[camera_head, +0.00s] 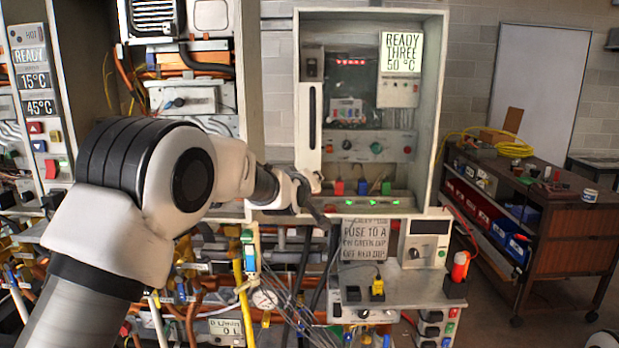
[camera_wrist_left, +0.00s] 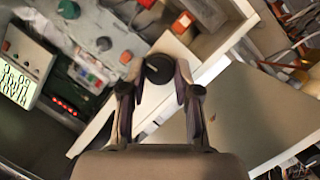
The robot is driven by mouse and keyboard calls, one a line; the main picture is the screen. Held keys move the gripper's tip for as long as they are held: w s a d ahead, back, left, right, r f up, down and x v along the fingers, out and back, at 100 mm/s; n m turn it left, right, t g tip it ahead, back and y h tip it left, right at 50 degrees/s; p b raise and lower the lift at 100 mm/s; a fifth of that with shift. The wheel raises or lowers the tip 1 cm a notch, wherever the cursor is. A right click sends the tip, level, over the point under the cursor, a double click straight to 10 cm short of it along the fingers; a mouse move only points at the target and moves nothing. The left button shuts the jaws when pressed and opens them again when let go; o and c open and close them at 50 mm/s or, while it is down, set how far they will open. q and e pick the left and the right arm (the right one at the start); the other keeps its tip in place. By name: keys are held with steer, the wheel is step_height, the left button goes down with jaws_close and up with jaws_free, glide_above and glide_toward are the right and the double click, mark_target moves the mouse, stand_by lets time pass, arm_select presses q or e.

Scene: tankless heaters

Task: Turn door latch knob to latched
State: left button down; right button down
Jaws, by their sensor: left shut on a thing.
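The door latch knob (camera_wrist_left: 158,69) is a round black knob with a pale pointer line, seen in the left wrist view between my fingertips. The line points toward the lower left of that view. My left gripper (camera_wrist_left: 158,85) is shut on the knob, one finger on each side; it also shows in the head view (camera_head: 318,198) at the lower left of the open-fronted heater cabinet (camera_head: 436,120). The knob is hidden behind my gripper in the head view. My right gripper is not in view.
Pipes, cables and valves crowd the area below my left arm. A wooden cart (camera_head: 570,230) stands at the right, with open floor before it.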

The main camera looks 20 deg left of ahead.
arm_select(q)
steer(key=shift+f+m+p, duration=0.1)
steer(key=shift+m+p, duration=0.25)
steer(key=shift+m, duration=0.05)
stand_by(0.4)
steer(key=c, duration=0.8)
jaws_free()
steer(key=shift+d, duration=0.1)
steer(key=shift+w, duration=0.1)
steer(key=v, duration=1.2)
steer(key=shift+d, duration=0.1)
steer(key=shift+w, duration=0.1)
